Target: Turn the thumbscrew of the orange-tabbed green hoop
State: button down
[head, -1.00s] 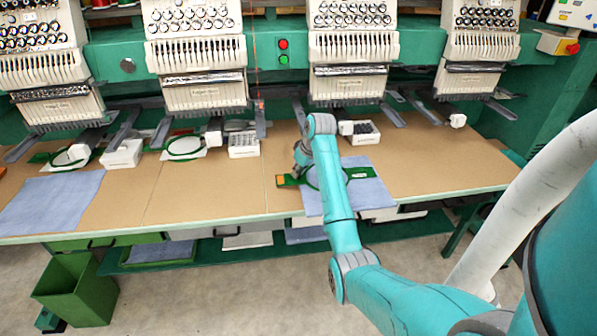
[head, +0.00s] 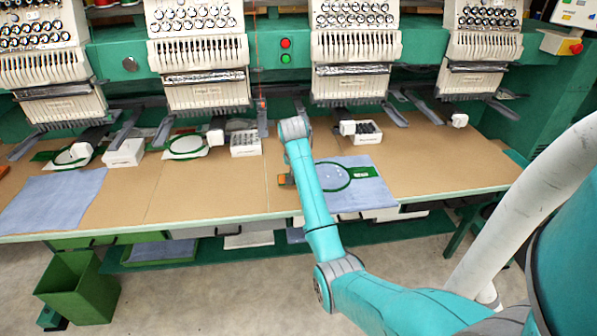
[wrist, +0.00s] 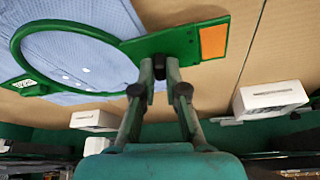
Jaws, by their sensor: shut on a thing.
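The green hoop (head: 349,183) lies around blue cloth (head: 372,190) on the tan table. Its flat green arm with the orange tab (wrist: 213,41) shows in the wrist view, and the hoop's ring (wrist: 22,38) curves away to the left. In the head view my arm hides part of the orange tab and my gripper. In the wrist view my gripper (wrist: 160,68) is at the ring's edge beside the tabbed arm. Its fingers are shut on a small dark piece between the tips, apparently the thumbscrew; the fingers mostly hide it.
White boxes (head: 245,143) stand at the back of the table under the embroidery heads (head: 354,52). Another green hoop (head: 187,146) is at left, near a loose blue cloth (head: 52,202). A green bin (head: 75,290) stands on the floor. The table between the cloths is bare.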

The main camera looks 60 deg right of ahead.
jog(key=m+g, duration=0.1)
jog(key=m, duration=0.1)
jog(key=m+g, duration=0.1)
jog(key=m, duration=0.4)
jog(key=shift+w+g, duration=0.3)
jog(key=shift+g, duration=0.1)
jog(key=m+g, duration=0.1)
jog(key=m, duration=0.3)
jog(key=shift+w, duration=0.1)
jog(key=shift+w+d+m+g+y, duration=0.1)
jog(key=shift+m+g+y, duration=0.55)
jog(key=shift+m, duration=1.15)
jog(key=c, duration=1.2)
grip_release()
jog(key=shift+r, duration=0.1)
